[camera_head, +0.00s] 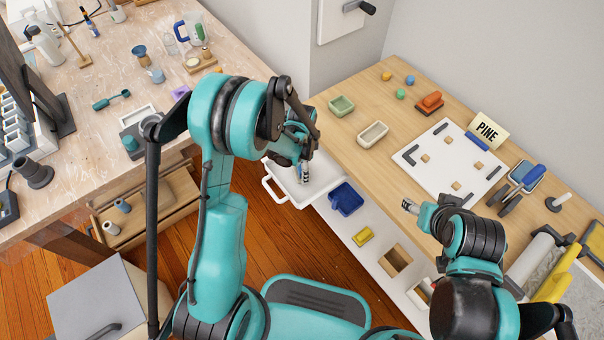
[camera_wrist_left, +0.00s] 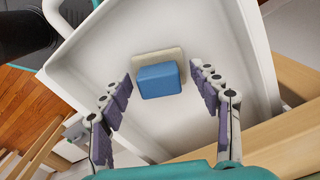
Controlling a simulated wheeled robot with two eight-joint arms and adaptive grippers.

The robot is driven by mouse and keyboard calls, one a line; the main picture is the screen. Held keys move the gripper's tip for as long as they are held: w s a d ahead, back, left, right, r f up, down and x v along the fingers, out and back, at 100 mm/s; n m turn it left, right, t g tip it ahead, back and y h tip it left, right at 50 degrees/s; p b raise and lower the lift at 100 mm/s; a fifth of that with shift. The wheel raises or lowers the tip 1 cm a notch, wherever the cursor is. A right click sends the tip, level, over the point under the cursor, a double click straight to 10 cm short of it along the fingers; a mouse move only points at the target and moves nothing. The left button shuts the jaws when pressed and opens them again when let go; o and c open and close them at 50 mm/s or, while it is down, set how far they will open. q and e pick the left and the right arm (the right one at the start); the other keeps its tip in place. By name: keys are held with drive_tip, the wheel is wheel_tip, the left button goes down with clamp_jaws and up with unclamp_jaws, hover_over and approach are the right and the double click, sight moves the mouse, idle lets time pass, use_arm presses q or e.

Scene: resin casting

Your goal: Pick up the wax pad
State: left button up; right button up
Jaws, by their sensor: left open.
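A blue block on a cream slab, which looks like the wax pad (camera_wrist_left: 158,81), lies on the floor of a white tray (camera_head: 273,189). The tray also fills much of the left wrist view (camera_wrist_left: 95,62). My left gripper (camera_head: 304,172) is over the tray, pointing down into it. In the left wrist view its two purple-padded fingers (camera_wrist_left: 161,95) are open, one on each side of the pad, with a gap to it on both sides. In the head view the pad is hidden behind my left arm and gripper. My right gripper (camera_head: 408,206) is over the wooden bench; its jaws are too small to read.
A blue bin (camera_head: 346,199) and a yellow block (camera_head: 363,236) are on the white shelf right of the tray. The wooden bench (camera_head: 345,147) holds a white board (camera_head: 440,192), a green dish (camera_head: 341,106) and a cream dish (camera_head: 372,134). The tray's raised walls surround the pad.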

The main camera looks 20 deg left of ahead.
use_arm(q)
drive_tip(key=shift+r, duration=0.1)
drive_tip(key=shift+c, duration=0.6)
drive_tip(key=c, duration=1)
drive_tip(key=shift+r+p, duration=0.45)
drive_tip(key=shift+r, duration=0.15)
drive_tip(key=r+p, duration=0.1)
drive_tip(key=r, duration=0.1)
drive_tip(key=d+r+p, duration=0.1)
drive_tip(key=r, duration=0.1)
drive_tip(key=shift+s+d, duration=0.1)
drive_tip(key=shift+s, duration=0.05)
drive_tip(key=s+d+r+p, duration=0.1)
drive_tip(key=d+r, duration=0.1)
drive_tip(key=d, duration=0.1)
drive_tip(key=d+r+p, duration=0.1)
drive_tip(key=d+r, duration=0.1)
drive_tip(key=d, duration=0.1)
drive_tip(key=s+d+r+p, duration=0.1)
drive_tip(key=d, duration=0.3)
drive_tip(key=shift+s+r+p, duration=0.3)
drive_tip(key=shift+s+r, duration=0.05)
drive_tip(key=shift+r, duration=0.05)
drive_tip(key=o, duration=0.5)
drive_tip(key=c, duration=0.5)
